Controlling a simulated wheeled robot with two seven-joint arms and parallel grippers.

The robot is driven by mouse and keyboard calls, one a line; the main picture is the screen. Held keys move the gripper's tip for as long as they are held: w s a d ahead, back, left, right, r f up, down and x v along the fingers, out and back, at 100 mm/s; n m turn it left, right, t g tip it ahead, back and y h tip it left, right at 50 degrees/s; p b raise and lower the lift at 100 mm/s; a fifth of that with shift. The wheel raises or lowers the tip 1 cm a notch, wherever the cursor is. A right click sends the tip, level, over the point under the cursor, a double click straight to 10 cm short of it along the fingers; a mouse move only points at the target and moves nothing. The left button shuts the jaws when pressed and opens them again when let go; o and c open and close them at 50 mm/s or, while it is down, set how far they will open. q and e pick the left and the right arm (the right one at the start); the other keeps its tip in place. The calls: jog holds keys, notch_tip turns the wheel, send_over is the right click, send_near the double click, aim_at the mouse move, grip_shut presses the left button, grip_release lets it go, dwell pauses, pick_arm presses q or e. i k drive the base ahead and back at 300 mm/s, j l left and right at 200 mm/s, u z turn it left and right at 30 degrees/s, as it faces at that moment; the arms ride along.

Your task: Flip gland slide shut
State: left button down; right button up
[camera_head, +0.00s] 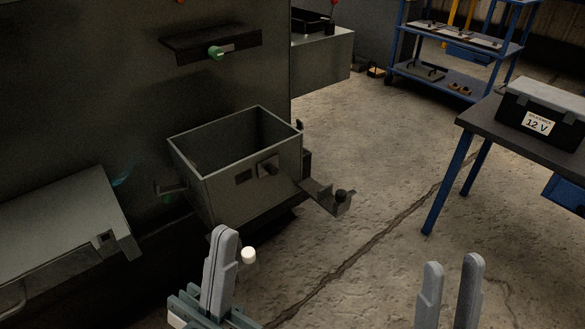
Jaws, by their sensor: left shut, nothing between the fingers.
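The enclosure is an open-topped grey metal box (222,186) left of centre. Its front wall has a small square opening (243,177) and, right of it, a small plate with a dark knob (268,167), which looks like the gland slide. The plate appears beside the opening, not over it. My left gripper (223,234) is shut and empty, below and in front of the box, apart from it. My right gripper (452,262) is open and empty at the bottom right, over the floor. Its lower part is cut off by the frame.
A bracket with a black knob (341,196) juts from the box's right side. A white round tip (249,256) shows beside my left gripper. A grey lid-like panel (62,232) lies left. A table (482,112) with a 12 V case (540,118) stands right. The middle floor is clear.

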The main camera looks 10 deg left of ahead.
aim_at(269, 166)
jog(key=l, duration=1.4)
jog(key=k+l, duration=0.15)
jog(key=l, duration=1.25)
